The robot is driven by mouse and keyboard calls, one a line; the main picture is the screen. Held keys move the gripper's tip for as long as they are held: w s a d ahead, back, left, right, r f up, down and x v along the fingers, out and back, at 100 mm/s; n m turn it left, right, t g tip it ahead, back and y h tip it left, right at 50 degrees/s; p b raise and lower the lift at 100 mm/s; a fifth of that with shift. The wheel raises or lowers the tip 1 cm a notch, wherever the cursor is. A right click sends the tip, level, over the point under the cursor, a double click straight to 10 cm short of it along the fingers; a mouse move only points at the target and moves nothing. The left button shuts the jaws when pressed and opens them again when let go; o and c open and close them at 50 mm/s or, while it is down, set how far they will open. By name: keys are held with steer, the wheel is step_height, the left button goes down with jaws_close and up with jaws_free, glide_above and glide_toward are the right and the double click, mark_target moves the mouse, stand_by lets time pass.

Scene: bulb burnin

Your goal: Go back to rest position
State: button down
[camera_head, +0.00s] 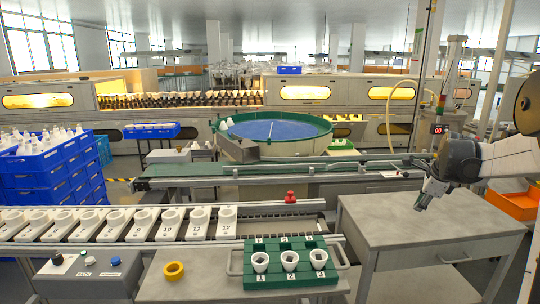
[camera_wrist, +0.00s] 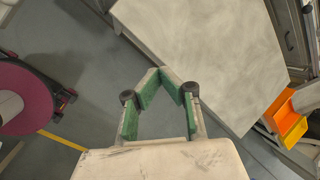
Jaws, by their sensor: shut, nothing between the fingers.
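My gripper (camera_head: 420,205) hangs at the right in the head view, tilted down above the grey work table (camera_head: 445,235). In the wrist view my gripper (camera_wrist: 161,72) has its green-padded fingertips together, with nothing held between them. The grey table top (camera_wrist: 215,50) lies below and ahead of the fingers, and the floor shows on the left.
A green tray (camera_head: 333,277) with three white cups (camera_head: 290,260) stands on the bench left of the table. A conveyor of numbered white holders (camera_head: 168,225) runs beside it. An orange bin (camera_head: 512,206) stands right; it also shows in the wrist view (camera_wrist: 287,116).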

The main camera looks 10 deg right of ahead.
steer(key=s+a+r+n, duration=0.2)
steer(key=s+a+n, duration=0.15)
steer(key=a, duration=0.55)
steer(key=s+a+r+n+t+p, duration=0.1)
steer(key=s+a+r+n, duration=0.2)
steer(key=a+n, duration=0.35)
steer(key=s+a+r+n, duration=0.2)
steer(key=s+a+n, duration=0.1)
steer(key=a, duration=0.7)
steer(key=s+a+f+n+t+p, duration=0.1)
steer(key=s+a+f+n, duration=0.3)
steer(key=s+a+n, duration=0.9)
steer(key=s+a, duration=0.2)
steer(key=s, duration=0.1)
steer(key=shift+f+y, duration=0.2)
steer(key=shift+y, duration=0.2)
